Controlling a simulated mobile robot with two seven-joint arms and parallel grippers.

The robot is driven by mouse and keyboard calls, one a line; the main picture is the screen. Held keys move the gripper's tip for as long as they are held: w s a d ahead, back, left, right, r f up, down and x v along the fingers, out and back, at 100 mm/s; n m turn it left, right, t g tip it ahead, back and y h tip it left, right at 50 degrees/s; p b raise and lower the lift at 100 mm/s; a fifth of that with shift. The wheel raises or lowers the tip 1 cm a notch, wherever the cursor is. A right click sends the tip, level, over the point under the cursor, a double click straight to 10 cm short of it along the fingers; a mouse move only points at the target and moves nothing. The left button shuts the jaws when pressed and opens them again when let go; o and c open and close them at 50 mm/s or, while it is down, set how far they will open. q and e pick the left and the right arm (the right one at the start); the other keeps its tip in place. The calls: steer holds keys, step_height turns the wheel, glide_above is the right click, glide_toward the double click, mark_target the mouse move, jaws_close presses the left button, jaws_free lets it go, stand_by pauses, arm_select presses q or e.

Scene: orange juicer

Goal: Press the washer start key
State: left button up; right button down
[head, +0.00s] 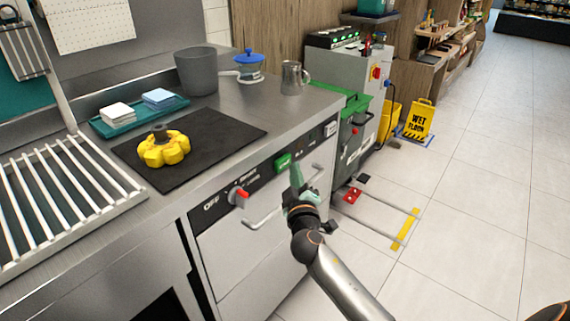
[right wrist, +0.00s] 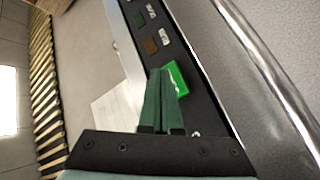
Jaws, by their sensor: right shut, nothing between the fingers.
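The washer (head: 258,240) is a steel front under the counter with a black control strip. Its start key is a bright green key (head: 283,162) on that strip, also in the right wrist view (right wrist: 180,80). My right gripper (head: 296,168) is shut and empty, its green fingertips just right of the key in the head view. In the right wrist view the closed fingertips (right wrist: 160,72) overlap the key's edge in the picture; I cannot tell whether they touch it. My left gripper is not in view.
A red-marked OFF knob (head: 238,196) sits left of the key, and a bar handle (head: 285,205) runs below. The counter above holds a yellow ring-shaped object (head: 163,150) on a black mat (head: 215,120), a grey pot (head: 196,72) and a metal jug (head: 291,78).

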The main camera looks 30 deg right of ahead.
steer(key=shift+w, duration=0.1)
stand_by(0.6)
steer(key=shift+w+a, duration=0.2)
steer(key=shift+w, duration=0.15)
steer(key=shift+w+a+b, duration=0.15)
steer(key=shift+w+b, duration=0.3)
steer(key=shift+b, duration=0.1)
stand_by(0.6)
steer(key=shift+s, duration=0.1)
steer(key=shift+s+d, duration=0.3)
steer(key=shift+s, duration=0.5)
steer(key=s, duration=0.1)
steer(key=s+d, duration=0.1)
steer(key=s, duration=0.1)
steer(key=s+d+p, duration=0.1)
steer(key=shift+s, duration=0.3)
stand_by(0.8)
